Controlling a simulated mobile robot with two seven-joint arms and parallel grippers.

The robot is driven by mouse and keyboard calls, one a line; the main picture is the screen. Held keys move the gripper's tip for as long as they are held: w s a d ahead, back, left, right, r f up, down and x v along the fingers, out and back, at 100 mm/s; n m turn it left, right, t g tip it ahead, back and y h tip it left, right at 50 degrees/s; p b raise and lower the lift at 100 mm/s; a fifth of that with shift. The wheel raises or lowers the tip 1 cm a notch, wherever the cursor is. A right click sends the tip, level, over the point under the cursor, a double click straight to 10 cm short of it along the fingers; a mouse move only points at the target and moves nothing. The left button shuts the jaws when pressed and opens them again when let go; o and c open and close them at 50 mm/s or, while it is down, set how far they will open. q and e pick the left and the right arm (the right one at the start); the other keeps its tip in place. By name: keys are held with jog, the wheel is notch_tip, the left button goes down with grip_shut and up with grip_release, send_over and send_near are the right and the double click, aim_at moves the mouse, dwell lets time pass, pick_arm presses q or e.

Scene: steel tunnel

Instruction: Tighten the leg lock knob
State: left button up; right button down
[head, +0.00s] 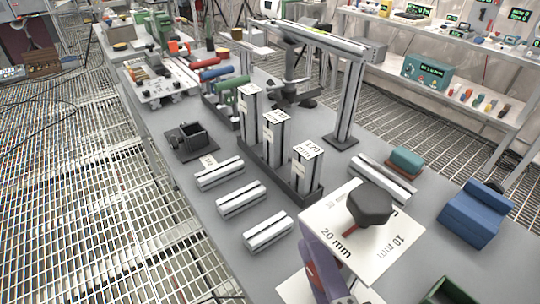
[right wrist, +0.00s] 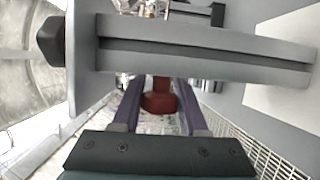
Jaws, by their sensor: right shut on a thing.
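My right gripper (head: 324,266) is at the bottom centre of the head view, low beside a white plate (head: 328,218) marked 20 mm and 10 mm. In the right wrist view its two purple fingers are shut on a dark red knob (right wrist: 160,101), which sits between their tips. Most of this knob is hidden in the head view. A large black knob (head: 370,203) stands on top of the white plate. It also shows at the left of the right wrist view (right wrist: 50,41), at the end of a grey slotted profile (right wrist: 200,57). My left gripper is not in view.
Three upright labelled profiles stand in a dark rack (head: 311,195). Several short profiles (head: 241,200) lie left of it. A blue block (head: 473,215) and a teal-topped block (head: 407,161) are on the right. A tall gantry (head: 345,105) stands behind. Bare grey table (head: 215,259) shows at front left.

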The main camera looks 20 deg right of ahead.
jog(key=t+b, duration=0.1)
jog(key=m+t+b, duration=0.1)
jog(key=shift+r+t+b, duration=0.25)
jog(key=shift+t+b, duration=0.05)
dwell(0.3)
jog(key=shift+c, duration=2.2)
grip_release()
jog(key=s+f+b, duration=0.1)
jog(key=s, duration=0.9)
jog(key=shift+a+f, duration=0.2)
jog(key=shift+f, duration=0.1)
